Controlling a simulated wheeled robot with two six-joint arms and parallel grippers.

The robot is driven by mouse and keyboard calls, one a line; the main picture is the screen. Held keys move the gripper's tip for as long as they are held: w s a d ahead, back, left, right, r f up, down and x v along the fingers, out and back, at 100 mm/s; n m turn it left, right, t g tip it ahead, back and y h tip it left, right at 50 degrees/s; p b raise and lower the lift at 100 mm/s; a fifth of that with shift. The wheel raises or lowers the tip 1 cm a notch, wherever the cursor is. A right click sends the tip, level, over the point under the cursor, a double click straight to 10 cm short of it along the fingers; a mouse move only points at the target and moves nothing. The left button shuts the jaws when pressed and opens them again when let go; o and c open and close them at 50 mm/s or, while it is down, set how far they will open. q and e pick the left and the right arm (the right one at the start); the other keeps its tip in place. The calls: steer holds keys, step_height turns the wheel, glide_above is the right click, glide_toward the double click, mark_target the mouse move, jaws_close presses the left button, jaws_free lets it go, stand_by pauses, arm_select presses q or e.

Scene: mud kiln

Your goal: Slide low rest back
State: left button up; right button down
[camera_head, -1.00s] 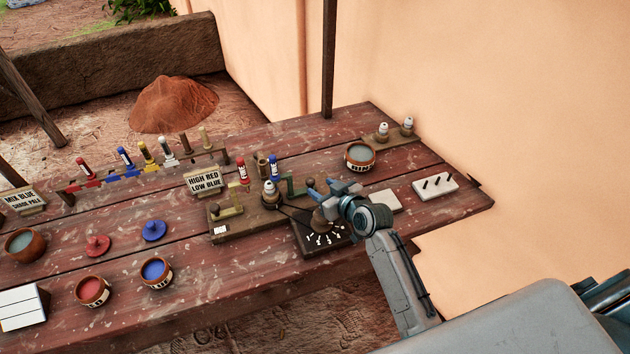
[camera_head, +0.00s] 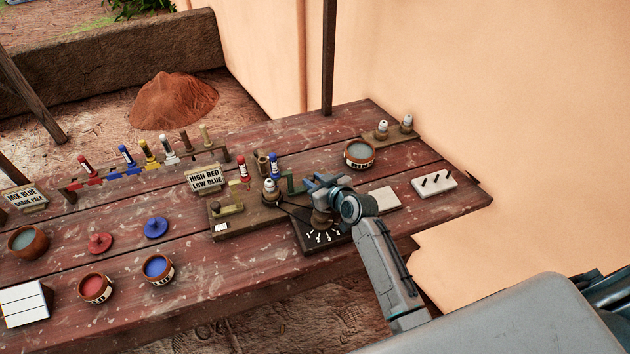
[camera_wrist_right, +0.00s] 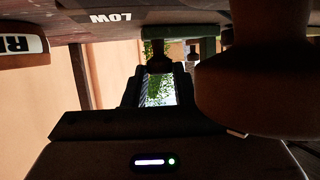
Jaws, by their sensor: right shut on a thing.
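The low rest is a green bracket (camera_head: 289,184) at the right end of the wooden stand on the table. It also shows as a green piece (camera_wrist_right: 196,32) beside the "LOW" lettering in the upside-down right wrist view. A dark round knob (camera_wrist_right: 160,62) appears on its near side. My right gripper (camera_head: 312,186) is at this end of the stand, shut on the knob, which it hides in the head view. The ochre bracket (camera_head: 232,204) stands at the stand's left end. My left gripper is not in view.
A rounded wooden knob (camera_wrist_right: 255,85) stands close beside the gripper, on the dark marked board (camera_head: 306,240). A white-topped piece (camera_head: 270,190) and red and blue tubes (camera_head: 275,166) are near. A glaze bowl (camera_head: 359,154) and a pale pegged block (camera_head: 434,183) lie to the right.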

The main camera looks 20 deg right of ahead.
steer(key=shift+w+d+b, duration=0.1)
steer(key=shift+d+b, duration=0.6)
steer(key=shift+d, duration=1.45)
steer(key=shift+a, duration=0.1)
steer(key=c, duration=1.3)
jaws_free()
steer(key=shift+o, duration=0.6)
steer(key=shift+d, duration=0.3)
